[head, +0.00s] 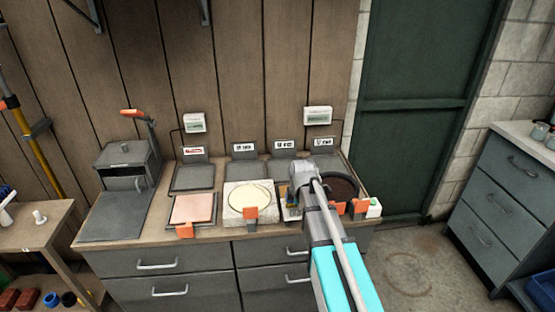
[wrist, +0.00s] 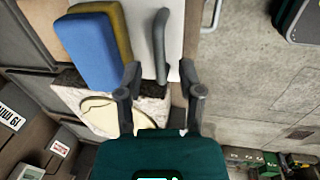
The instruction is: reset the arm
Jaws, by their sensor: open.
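My arm reaches from the bottom of the head view over the grey bench (head: 118,255). Its wrist is above the right half of the bench top, and my gripper's fingers cannot be made out there. In the wrist view my gripper (wrist: 160,78) is open, its two dark fingers apart with nothing held between them. A blue block with a yellow side (wrist: 92,50) lies left of the fingers. A grey bar-like handle (wrist: 161,45) on a pale surface shows just beyond the fingertips.
The bench carries a pink plate (head: 192,209), a white block with a cream disc (head: 249,198), a dark round pan (head: 341,186) and a lever machine (head: 128,165). Orange clips line the front edge. Grey drawers (head: 497,205) stand right; the floor between (head: 410,275) is clear.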

